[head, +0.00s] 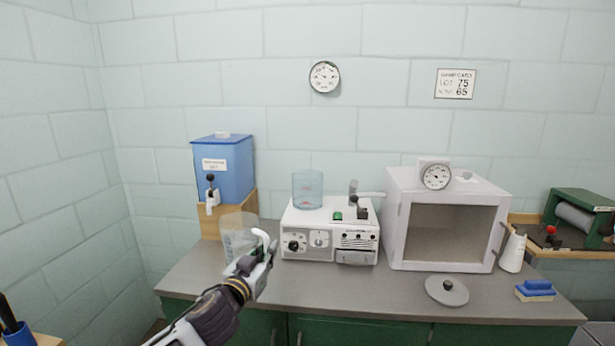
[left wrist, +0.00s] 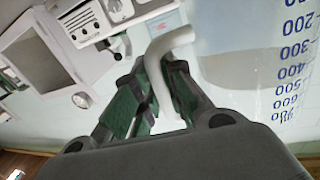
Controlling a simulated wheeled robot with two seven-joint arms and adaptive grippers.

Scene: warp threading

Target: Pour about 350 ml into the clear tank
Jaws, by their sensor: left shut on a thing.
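A clear measuring jug (head: 236,232) with a white handle is held upright by my left gripper (head: 262,262), in front of the blue dispenser. In the left wrist view the gripper (left wrist: 158,95) is shut on the handle (left wrist: 165,80), and the jug (left wrist: 250,60) shows blue scale numbers. A greyish band shows in the jug there; I cannot tell how much liquid it holds. The clear tank (head: 307,190), with a faint red mark on its wall, stands on the white machine (head: 330,240), right of and behind the jug. My right gripper is not in view.
A blue dispenser (head: 235,172) with a tap (head: 211,195) stands on a wooden block at the back left. A lever arm (head: 362,195) rises beside the tank. A white chamber (head: 445,220), a grey lid (head: 447,290) and a blue brush (head: 535,289) occupy the counter's right.

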